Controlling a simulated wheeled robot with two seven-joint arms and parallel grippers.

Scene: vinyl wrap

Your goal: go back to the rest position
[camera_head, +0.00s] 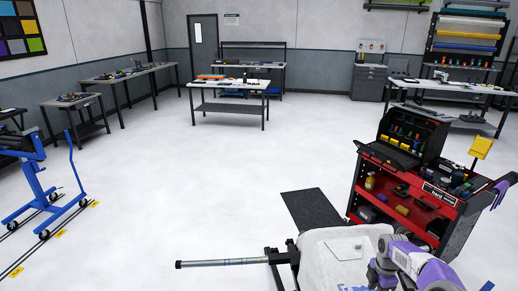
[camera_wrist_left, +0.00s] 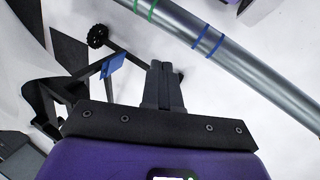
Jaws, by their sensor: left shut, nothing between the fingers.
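My left gripper (camera_wrist_left: 163,72) shows in the left wrist view with its two dark fingers together and nothing between them. It points over the pale floor, beside a silver tube (camera_wrist_left: 225,55) with green and blue bands. The fingers look apart from the tube, though the gap in depth is hard to judge. In the head view a purple and white part of one of my arms (camera_head: 418,264) enters at the bottom right; no gripper fingers show there. My right gripper is in neither view.
A red tool cart (camera_head: 408,205) with an open black toolbox (camera_head: 408,140) stands at the right. A silver bar (camera_head: 222,263) juts left near the bottom. A blue wheeled stand (camera_head: 38,185) is at the left. Tables line the far wall. The middle floor is clear.

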